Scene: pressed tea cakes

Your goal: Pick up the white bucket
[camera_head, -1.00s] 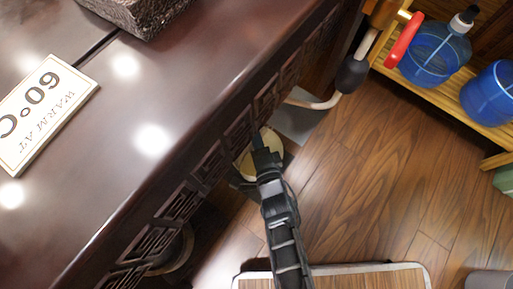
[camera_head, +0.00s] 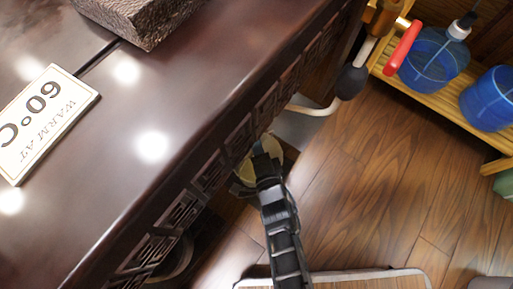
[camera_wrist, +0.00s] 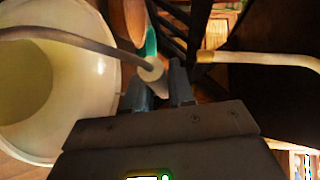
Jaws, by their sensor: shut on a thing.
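The white bucket (camera_wrist: 95,75) fills the left of the wrist view, open side showing, its inside cream-yellow. Its grey bail crosses the opening to a pale round grip (camera_wrist: 152,70). My gripper (camera_wrist: 158,86) is shut on the bail at this grip. In the head view my gripper (camera_head: 263,152) reaches down beside the table's carved edge. The bucket (camera_head: 246,173) shows there as a cream round shape partly hidden behind the gripper. I cannot tell whether its base touches the floor.
The dark wooden table (camera_head: 200,90) lies just left of the gripper, with a sign (camera_head: 45,122) and a dark textured block (camera_head: 140,15) on it. A curved pale pipe (camera_head: 322,108) is near its far end. Blue bottles (camera_head: 430,65) stand on a shelf at right. Wooden floor (camera_head: 370,180) is clear between.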

